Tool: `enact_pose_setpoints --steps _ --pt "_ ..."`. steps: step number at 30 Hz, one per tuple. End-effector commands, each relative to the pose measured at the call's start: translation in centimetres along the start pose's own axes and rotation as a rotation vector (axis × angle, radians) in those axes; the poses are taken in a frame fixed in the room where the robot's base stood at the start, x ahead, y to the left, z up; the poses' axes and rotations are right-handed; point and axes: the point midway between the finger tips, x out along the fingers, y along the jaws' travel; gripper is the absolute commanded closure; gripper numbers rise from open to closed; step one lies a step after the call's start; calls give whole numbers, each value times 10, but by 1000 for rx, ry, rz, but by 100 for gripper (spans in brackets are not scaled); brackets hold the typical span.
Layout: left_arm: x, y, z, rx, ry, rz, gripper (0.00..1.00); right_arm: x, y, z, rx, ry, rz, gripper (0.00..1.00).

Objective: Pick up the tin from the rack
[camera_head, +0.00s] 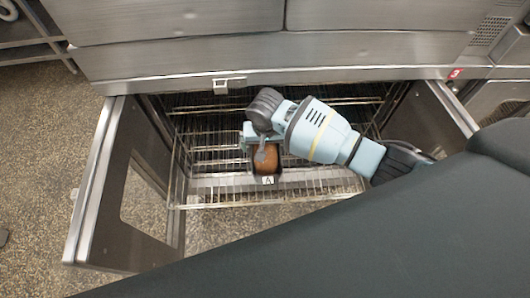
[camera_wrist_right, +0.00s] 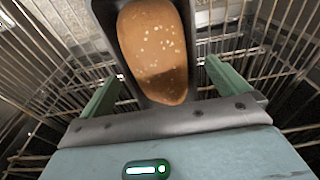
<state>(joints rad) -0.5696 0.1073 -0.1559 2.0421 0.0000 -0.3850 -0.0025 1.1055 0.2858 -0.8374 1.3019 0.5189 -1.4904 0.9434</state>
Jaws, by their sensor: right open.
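A dark tin (camera_head: 267,179) with a brown loaf (camera_head: 266,160) in it stands on the wire rack (camera_head: 325,184) and bears a white label "A". My right gripper (camera_head: 260,148) is over the tin's far part and partly hides it. In the right wrist view, the seeded loaf (camera_wrist_right: 153,45) fills the tin (camera_wrist_right: 106,20). The open fingers of my right gripper (camera_wrist_right: 163,85) lie to either side of the tin's near end, with gaps visible. Whether they reach below its rim is unclear. My left gripper is out of view.
The rack is inside a steel oven or cabinet with its left door (camera_head: 95,185) and right door (camera_head: 447,108) swung open. Wire bars surround the tin. Bare rack lies to its left and right. Speckled floor (camera_head: 40,130) is clear at the left.

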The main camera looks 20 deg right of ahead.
Motion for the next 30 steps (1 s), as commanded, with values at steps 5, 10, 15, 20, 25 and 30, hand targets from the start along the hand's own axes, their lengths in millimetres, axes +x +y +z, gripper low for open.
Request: enact_pose_setpoints --steps 5,10,15,20,25,30 --pt "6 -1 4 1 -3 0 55 26 1 2 0 -2 3 0" --pt "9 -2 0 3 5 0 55 32 1 1 -1 0 2 0" --pt "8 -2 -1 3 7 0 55 32 0 1 -1 0 1 0" --pt "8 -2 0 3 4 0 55 32 0 1 -1 0 1 20" --pt "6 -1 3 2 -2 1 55 32 1 1 -1 0 1 42" --pt "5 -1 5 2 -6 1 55 30 0 0 -1 2 -1 48"
